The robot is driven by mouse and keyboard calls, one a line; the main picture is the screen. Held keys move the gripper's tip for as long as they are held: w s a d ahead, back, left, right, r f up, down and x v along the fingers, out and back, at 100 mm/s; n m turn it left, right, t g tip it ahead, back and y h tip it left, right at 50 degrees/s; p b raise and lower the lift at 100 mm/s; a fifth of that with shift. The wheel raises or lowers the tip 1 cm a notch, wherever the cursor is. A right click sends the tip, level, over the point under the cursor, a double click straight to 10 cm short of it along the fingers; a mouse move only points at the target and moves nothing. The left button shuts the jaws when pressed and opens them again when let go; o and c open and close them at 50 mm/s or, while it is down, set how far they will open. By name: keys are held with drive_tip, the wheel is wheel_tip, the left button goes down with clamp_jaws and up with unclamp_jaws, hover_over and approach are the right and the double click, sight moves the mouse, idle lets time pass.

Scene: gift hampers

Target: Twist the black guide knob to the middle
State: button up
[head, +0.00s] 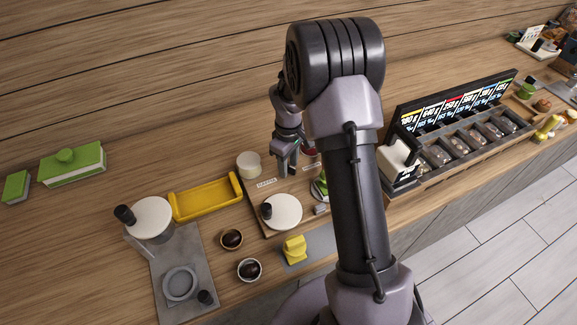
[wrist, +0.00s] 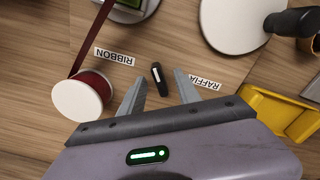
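The black guide knob (wrist: 157,77) is a small elongated bar with a white mark. It lies on the wooden board between the RIBBON label (wrist: 115,57) and the RAFFIA label (wrist: 205,81), tilted slightly in the wrist view. My gripper (wrist: 161,82) is open, its two grey fingers spread on either side of the knob in that view. I cannot tell whether they touch it. In the head view my gripper (head: 287,168) points down over the board and the knob is not visible. A dark red ribbon runs from a spool (wrist: 82,95) left of the knob.
A white disc (head: 285,209) with a black handle stands at the board's front. A cream spool (head: 249,163) stands at its back. A yellow tray (head: 207,198) lies left of the board. Two small bowls (head: 231,239) (head: 249,269) and a yellow block (head: 294,249) are nearby.

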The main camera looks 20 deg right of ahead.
clamp_jaws()
drive_tip(key=shift+f+m+b, duration=0.15)
drive_tip(key=shift+m+b, duration=0.35)
drive_tip(key=shift+m, duration=1.6)
drive_tip(key=shift+m+b, duration=0.55)
drive_tip(key=shift+m, duration=0.35)
drive_tip(key=shift+o, duration=0.3)
unclamp_jaws()
